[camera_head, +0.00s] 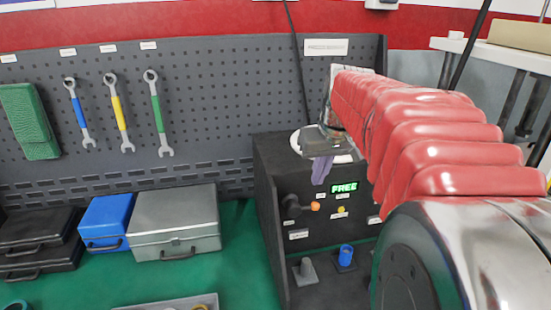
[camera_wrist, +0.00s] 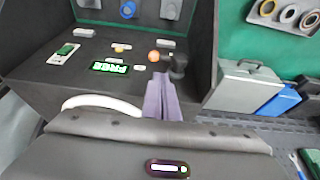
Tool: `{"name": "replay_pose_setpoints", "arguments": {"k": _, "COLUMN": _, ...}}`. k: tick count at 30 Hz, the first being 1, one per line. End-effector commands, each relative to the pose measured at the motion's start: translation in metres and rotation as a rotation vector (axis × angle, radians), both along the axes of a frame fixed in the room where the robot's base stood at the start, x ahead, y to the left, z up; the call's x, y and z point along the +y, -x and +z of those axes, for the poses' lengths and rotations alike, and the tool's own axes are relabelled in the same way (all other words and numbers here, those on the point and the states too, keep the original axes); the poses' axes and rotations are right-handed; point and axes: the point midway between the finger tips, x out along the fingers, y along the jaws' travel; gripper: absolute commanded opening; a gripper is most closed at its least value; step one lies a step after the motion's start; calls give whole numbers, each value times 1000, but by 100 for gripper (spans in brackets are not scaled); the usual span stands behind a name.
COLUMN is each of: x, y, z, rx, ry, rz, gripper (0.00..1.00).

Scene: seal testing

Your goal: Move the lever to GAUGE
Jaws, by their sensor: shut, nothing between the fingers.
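The lever is a black pivot with an orange knob (camera_head: 315,206) on the front of the dark test box (camera_head: 268,170). In the head view its arm points right. The knob also shows in the wrist view (camera_wrist: 154,56), beside the black pivot (camera_wrist: 178,68). A green display (camera_head: 344,188) on the box reads FREE. Small white labels surround the lever, too small to read. My gripper (camera_head: 320,178) has purple fingers, shut and empty, above the lever in the head view. In the wrist view the fingertips (camera_wrist: 160,78) are close to the knob; I cannot tell whether they touch.
A yellow button (camera_head: 341,210) sits right of the knob. A grey peg (camera_head: 305,272) and a blue cylinder (camera_head: 346,256) stand in the box's lower bay. Grey (camera_head: 175,222) and blue (camera_head: 105,222) cases are left of it. Wrenches hang on the pegboard (camera_head: 230,90).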

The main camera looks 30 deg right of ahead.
Motion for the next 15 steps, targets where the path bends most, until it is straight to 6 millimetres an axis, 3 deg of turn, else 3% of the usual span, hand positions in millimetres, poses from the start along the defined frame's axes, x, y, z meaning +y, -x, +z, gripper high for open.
{"name": "replay_pose_setpoints", "arguments": {"k": 15, "x": -5, "y": -24, "z": -75, "rx": 2, "ry": -1, "rz": 1, "gripper": 0}}
